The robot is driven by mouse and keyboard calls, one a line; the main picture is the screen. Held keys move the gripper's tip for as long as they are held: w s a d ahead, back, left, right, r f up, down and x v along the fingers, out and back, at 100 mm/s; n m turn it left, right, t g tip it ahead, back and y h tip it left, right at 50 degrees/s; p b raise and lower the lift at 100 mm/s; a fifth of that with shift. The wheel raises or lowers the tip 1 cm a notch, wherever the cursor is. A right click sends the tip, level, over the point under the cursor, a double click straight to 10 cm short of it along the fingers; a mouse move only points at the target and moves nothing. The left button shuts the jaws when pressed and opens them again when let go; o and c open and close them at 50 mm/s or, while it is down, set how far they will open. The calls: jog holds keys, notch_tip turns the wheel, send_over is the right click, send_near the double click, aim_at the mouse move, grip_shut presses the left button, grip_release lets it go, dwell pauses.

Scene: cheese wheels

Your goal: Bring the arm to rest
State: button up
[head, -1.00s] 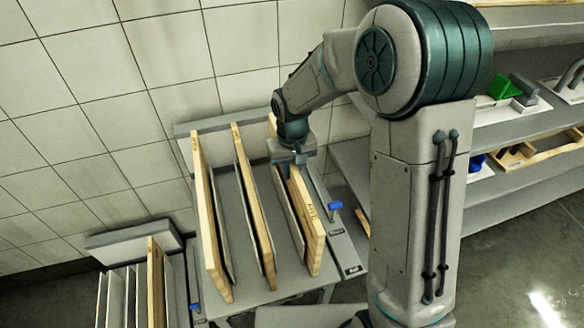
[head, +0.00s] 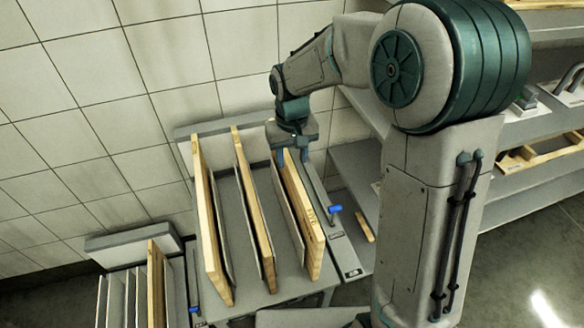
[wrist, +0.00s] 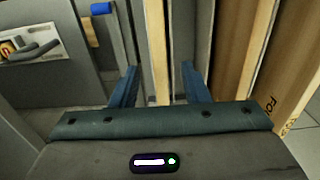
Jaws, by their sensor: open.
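My gripper (head: 292,156) is open over the far end of the rightmost wooden board (head: 305,215) in the rack on the table. In the wrist view the two blue fingers of my gripper (wrist: 159,74) stand apart, with the board's narrow edge (wrist: 156,45) showing between them. Whether the fingertips are still beside the board or clear above it, I cannot tell. Nothing is held. My arm reaches from the right across the upper middle of the head view.
Two more wooden boards with thin grey dividers stand left of it on the grey table (head: 285,288). A blue-handled clamp (head: 334,209) is at the table's right side. A lower rack (head: 130,300) stands at left, a tiled wall behind, shelves (head: 530,125) at right.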

notch_tip(320, 180, up, 8)
jog(key=s+d+r+m+t+p, duration=0.2)
jog(key=s+d+r+m+p, duration=0.1)
jog(key=s+d, duration=1.1)
jog(key=s, duration=0.4)
jog(key=shift+s+r+t+p, duration=0.3)
jog(key=shift+t+p, duration=0.05)
jog(key=shift+t, duration=0.05)
jog(key=shift+a, duration=0.1)
jog(key=shift+c, duration=0.6)
jog(key=shift+m, duration=0.3)
